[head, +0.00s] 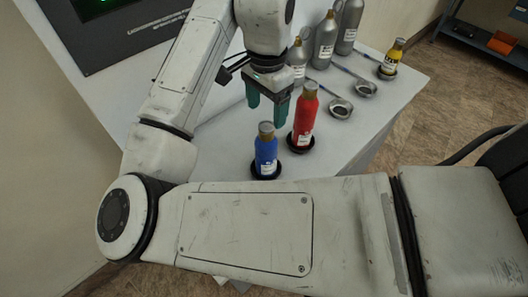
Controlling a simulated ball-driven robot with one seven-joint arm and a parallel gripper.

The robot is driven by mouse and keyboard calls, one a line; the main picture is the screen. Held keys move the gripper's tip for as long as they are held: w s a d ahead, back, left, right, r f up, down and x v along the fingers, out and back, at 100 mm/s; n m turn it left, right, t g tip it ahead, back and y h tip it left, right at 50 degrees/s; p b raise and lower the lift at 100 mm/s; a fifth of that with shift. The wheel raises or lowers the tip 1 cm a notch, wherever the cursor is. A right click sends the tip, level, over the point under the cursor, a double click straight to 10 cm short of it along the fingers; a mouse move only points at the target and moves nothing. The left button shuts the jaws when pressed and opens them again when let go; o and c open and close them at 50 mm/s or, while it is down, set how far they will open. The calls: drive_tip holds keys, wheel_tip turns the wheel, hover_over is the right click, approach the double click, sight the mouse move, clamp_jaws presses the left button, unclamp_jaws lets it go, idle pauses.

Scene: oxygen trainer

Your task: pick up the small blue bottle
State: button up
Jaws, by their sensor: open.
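The small blue bottle (266,154) stands upright on the table in a dark round holder, with a brownish cap and a white label. It is just above my arm link in the head view. My gripper (266,109) has dark green fingers that point down. It is open and empty, above and behind the blue bottle, and apart from it. A taller red bottle (304,122) stands close to the right of the blue bottle and near my right finger. I cannot tell whether that finger touches it.
Grey bottles (324,45) stand at the back. A yellow bottle (392,58) stands at the right end of the white table (350,138). A dark screen panel (110,20) is at upper left.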

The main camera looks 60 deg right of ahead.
sight(266, 125)
drive_tip(key=shift+w+d+f+p, duration=0.1)
drive_tip(key=shift+f+p, duration=0.35)
drive_tip(key=shift+f, duration=1.5)
drive_tip(key=shift+d+f+p, duration=0.1)
drive_tip(key=shift+f+p, duration=0.3)
drive_tip(key=shift+f, duration=1.5)
drive_tip(key=shift+c, duration=0.5)
clamp_jaws()
